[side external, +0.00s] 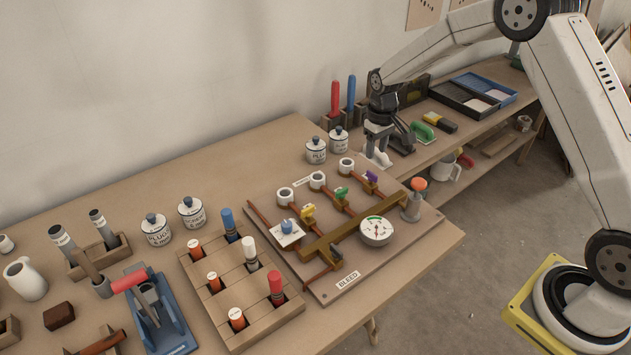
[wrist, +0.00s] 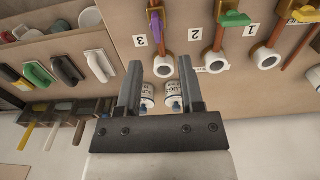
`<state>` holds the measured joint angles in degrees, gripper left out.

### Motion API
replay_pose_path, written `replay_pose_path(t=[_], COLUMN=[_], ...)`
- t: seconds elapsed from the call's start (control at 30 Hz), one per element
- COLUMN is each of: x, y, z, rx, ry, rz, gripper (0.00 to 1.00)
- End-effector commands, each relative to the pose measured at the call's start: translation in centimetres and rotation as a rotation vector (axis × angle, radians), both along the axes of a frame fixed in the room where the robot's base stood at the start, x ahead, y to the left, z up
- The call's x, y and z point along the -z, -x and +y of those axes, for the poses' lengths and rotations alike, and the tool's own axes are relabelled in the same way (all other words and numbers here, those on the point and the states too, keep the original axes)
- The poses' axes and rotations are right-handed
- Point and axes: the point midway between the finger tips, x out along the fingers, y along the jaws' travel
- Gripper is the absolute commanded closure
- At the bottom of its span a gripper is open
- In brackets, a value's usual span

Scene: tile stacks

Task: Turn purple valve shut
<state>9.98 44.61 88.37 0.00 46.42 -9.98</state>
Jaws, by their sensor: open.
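The purple valve (side external: 371,177) sits on the pipe at the far right of the board, by the number 3. In the wrist view the purple handle (wrist: 156,22) lies roughly along its pipe. My gripper (side external: 378,155) is above the back edge of the board, behind the purple valve and apart from it. In the wrist view my gripper (wrist: 160,68) is open and empty, with a white pipe end (wrist: 164,71) showing between its fingertips. The green handle (wrist: 236,19) and yellow handle (wrist: 302,14) lie across their pipes.
Two white lidded jars (side external: 317,150) stand behind the board, left of my gripper. A gauge (side external: 376,231) and an orange-red button (side external: 418,184) are on the board (side external: 330,284). Trowels and floats (side external: 423,131) lie beyond on the bench. A wooden block with coloured pegs (side external: 262,327) is at left.

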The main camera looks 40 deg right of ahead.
Motion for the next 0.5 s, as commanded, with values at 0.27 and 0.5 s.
replay_pose_path(t=[0.27,0.5], x=[0.65,1.15], y=[-0.77,-0.73], z=[-0.63,-0.6], rx=[0.001,0.0], ry=[-0.002,-0.002], rz=[0.011,0.012], gripper=[0.51,0.51])
